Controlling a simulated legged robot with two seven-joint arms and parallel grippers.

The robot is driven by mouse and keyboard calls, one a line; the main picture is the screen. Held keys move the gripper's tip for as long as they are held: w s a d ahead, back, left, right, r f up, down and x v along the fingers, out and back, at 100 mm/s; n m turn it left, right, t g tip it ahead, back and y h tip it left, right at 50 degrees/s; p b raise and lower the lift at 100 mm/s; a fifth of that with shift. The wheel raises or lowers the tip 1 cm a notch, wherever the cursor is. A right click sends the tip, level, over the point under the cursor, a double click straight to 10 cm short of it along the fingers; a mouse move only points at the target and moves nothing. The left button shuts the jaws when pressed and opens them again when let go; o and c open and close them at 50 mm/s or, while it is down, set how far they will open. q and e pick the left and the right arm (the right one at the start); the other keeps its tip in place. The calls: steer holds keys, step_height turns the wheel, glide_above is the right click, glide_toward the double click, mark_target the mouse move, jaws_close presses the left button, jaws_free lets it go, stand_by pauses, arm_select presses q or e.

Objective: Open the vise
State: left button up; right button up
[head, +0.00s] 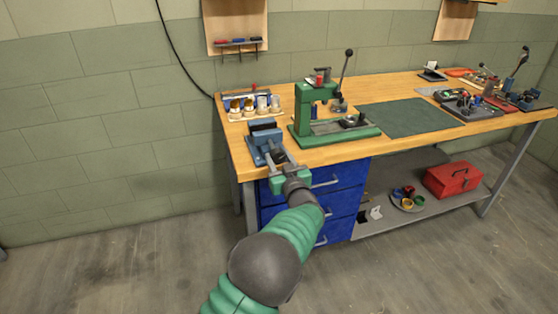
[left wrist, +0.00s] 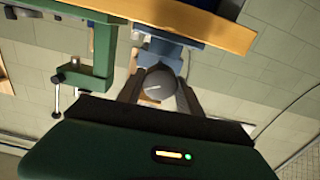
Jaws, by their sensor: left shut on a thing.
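The blue vise (head: 260,140) is mounted at the front left corner of the workbench. How far apart its jaws stand is too small to tell. My left gripper (head: 277,158) is at the front of the vise, shut on the vise handle. In the left wrist view, the grey round end of the vise handle (left wrist: 158,85) sits between the two fingers of my left gripper (left wrist: 160,92), with the blue vise body (left wrist: 165,50) behind it. The gripper hides part of the handle in the head view. My right gripper is not in view.
A green press (head: 302,115) with a lever stands right of the vise. A rack of cylindrical items (head: 240,115) sits behind it. A green mat (head: 405,118) covers the bench middle. Blue drawers (head: 345,190) are under the bench. A red toolbox (head: 453,180) stands on the lower shelf.

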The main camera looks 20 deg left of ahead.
arm_select(q)
steer(key=n, duration=0.1)
steer(key=n+b, duration=0.1)
steer(key=n, duration=0.1)
steer(key=n+b, duration=0.1)
steer(key=shift+f, duration=0.25)
steer(key=n+b, duration=0.3)
steer(key=n, duration=0.2)
steer(key=shift+n+b, duration=0.3)
steer(key=shift+n, duration=0.1)
steer(key=n+b, duration=0.3)
steer(key=n, duration=0.1)
steer(key=shift+f+n+b, duration=0.1)
steer(key=shift+n+b, duration=0.2)
steer(key=shift+b, duration=0.05)
steer(key=n+b, duration=1.5)
steer(key=n, duration=0.1)
steer(key=shift+f, duration=0.15)
steer(key=n+b, duration=0.4)
steer(key=n, duration=0.1)
steer(key=shift+w+n+b, duration=0.1)
steer(key=shift+n+b, duration=0.2)
steer(key=shift+r+n+b, duration=0.2)
steer(key=shift+n+b, duration=1.1)
steer(key=shift+n, duration=0.7)
steer(key=shift+d, duration=0.1)
